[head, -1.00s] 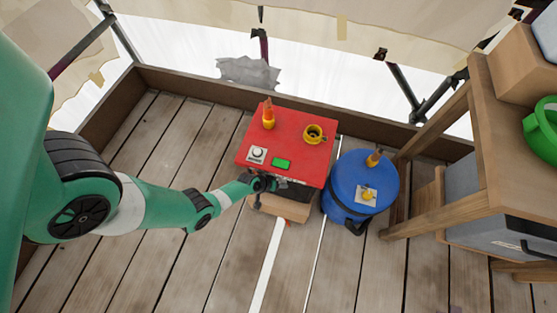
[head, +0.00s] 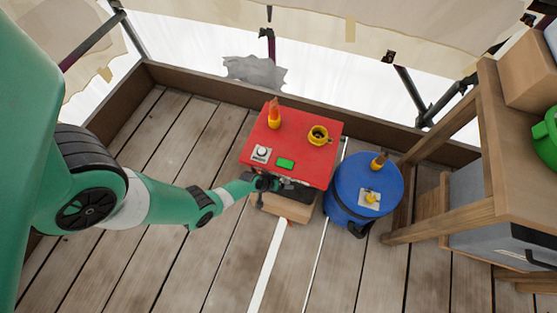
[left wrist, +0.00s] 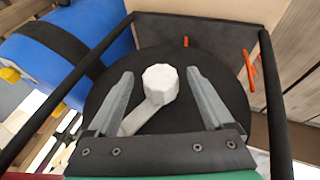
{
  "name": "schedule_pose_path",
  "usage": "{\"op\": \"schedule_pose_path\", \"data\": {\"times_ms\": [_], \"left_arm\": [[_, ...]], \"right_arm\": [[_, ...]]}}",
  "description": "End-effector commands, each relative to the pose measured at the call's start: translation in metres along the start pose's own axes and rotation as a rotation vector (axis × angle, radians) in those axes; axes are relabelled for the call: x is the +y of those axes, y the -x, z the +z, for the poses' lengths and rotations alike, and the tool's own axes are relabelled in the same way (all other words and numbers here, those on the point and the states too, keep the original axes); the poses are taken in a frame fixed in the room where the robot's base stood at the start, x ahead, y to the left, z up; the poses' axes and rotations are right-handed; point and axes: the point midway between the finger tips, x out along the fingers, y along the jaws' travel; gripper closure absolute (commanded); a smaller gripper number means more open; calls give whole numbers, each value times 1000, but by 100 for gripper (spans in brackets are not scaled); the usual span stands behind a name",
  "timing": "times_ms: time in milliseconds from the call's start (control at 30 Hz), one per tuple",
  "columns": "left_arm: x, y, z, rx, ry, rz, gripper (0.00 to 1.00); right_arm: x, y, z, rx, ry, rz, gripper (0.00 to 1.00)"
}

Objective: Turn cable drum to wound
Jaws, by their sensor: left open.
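In the left wrist view, the cable drum (left wrist: 229,82) is a black disc inside a dark frame. A pale grey crank with a faceted knob (left wrist: 160,84) lies on it, its arm pointing to the lower left. My left gripper (left wrist: 160,73) is open, with one finger on each side of the knob; I cannot tell whether either touches it. In the head view, my left gripper (head: 274,184) is at the front side of a red-topped box (head: 292,142), where the drum is mostly hidden. My right gripper is not in view.
A blue barrel (head: 350,172) stands right of the red box. A wooden bench (head: 525,165) is at the far right. An orange-tipped post (head: 274,112), yellow cup (head: 318,134), dial (head: 261,153) and green button (head: 285,163) are on the red top. The plank floor at left is clear.

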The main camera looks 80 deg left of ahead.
Motion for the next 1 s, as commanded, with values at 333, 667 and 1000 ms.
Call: {"op": "schedule_pose_path", "data": {"times_ms": [333,667,1000], "left_arm": [[-24,50,22,-2,9,-4,15],[-70,86,63,0,8,-3,15],[-76,92,70,-1,0,0,15]], "right_arm": [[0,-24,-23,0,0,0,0],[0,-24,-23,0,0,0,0],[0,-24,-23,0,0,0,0]]}}
